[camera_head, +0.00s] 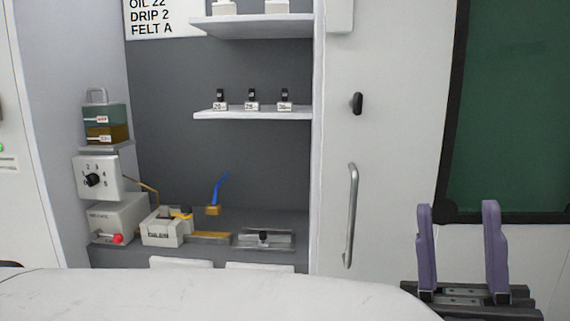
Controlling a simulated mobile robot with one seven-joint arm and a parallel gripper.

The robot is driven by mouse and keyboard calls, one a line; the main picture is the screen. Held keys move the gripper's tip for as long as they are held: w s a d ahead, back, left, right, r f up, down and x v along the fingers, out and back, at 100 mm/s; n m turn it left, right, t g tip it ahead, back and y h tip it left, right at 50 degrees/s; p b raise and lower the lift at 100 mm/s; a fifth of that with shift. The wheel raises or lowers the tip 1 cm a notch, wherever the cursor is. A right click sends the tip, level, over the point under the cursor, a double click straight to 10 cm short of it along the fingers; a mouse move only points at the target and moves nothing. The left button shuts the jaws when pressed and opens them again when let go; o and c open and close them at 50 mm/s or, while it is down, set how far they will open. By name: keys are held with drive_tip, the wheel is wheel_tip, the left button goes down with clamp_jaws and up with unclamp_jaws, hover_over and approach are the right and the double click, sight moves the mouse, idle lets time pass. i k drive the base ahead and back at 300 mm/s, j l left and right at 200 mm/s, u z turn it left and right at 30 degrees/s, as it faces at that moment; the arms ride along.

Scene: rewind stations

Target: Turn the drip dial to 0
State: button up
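The dial (93,180) is a black knob on the front of a white box (110,191) on the left wall of the alcove. Small numbers ring the knob, too small to read surely, and I cannot tell which one it points at. A thin brown tube leaves the box toward the bench. My gripper (458,208) is at the lower right with two purple fingers pointing up, spread wide apart with nothing between them. It is far to the right of the dial and not touching it.
A sign (163,18) reads OIL 22, DRIP 2, FELT A. Stacked containers (106,120) sit above the dial, and a box with a red knob (117,238) below. A bench device (166,228) stands beside it. A shelf (253,115) holds small labelled items. A door handle (351,215) stands between gripper and alcove.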

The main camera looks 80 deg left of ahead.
sight(93, 179)
drive_tip(key=u, duration=3.65)
